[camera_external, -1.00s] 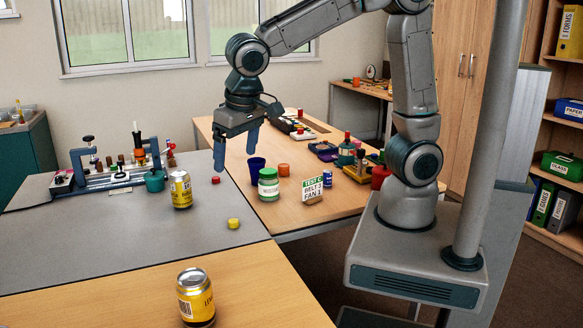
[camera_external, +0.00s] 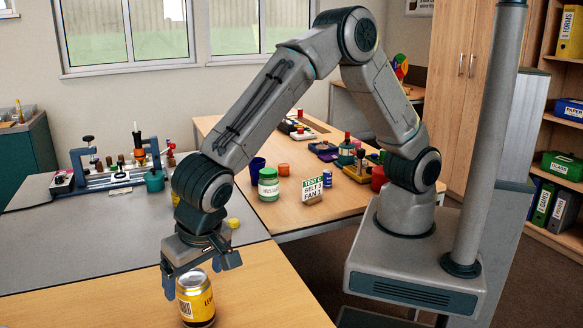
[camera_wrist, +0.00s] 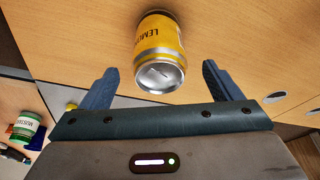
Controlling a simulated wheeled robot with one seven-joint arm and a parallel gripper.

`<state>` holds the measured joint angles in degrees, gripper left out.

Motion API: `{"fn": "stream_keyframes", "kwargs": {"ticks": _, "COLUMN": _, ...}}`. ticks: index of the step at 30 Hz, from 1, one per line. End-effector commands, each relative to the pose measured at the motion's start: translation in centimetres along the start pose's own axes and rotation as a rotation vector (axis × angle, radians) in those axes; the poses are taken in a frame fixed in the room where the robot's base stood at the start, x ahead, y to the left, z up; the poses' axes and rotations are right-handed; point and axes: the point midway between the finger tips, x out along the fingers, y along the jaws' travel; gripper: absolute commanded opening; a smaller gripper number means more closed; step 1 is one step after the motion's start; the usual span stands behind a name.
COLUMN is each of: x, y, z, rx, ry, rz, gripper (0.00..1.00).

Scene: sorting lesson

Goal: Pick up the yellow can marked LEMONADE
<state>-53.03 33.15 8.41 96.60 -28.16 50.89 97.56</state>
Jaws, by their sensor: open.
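The yellow can marked LEMONADE (camera_external: 197,303) stands upright on the wooden table top in the near foreground. It also shows in the wrist view (camera_wrist: 160,45), with its silver top facing the camera and the letters LEM readable. My gripper (camera_external: 193,280) points down at the can's top, fingers spread. In the wrist view my open gripper (camera_wrist: 160,68) has one finger on each side of the can's top end, with gaps on both sides. Whether the fingertips reach below the rim is hard to tell. Nothing is held.
A second yellow can on the grey surface (camera_external: 100,235) is almost wholly hidden behind my arm. A small yellow lid (camera_external: 233,223), a green-lidded jar (camera_external: 268,185) and a sign (camera_external: 312,190) stand farther back. The wood around the LEMONADE can is clear.

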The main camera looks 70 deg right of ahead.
Motion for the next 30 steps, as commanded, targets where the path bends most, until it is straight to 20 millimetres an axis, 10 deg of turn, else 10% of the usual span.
{"fn": "stream_keyframes", "kwargs": {"ticks": 25, "x": 6.6, "y": 0.0, "z": -0.1, "rx": -0.001, "ry": 0.001, "rz": -0.002, "gripper": 0.85}}
{"fn": "stream_keyframes", "kwargs": {"ticks": 30, "x": 6.5, "y": 0.0, "z": -0.1, "rx": -0.001, "ry": 0.001, "rz": -0.002, "gripper": 0.40}}
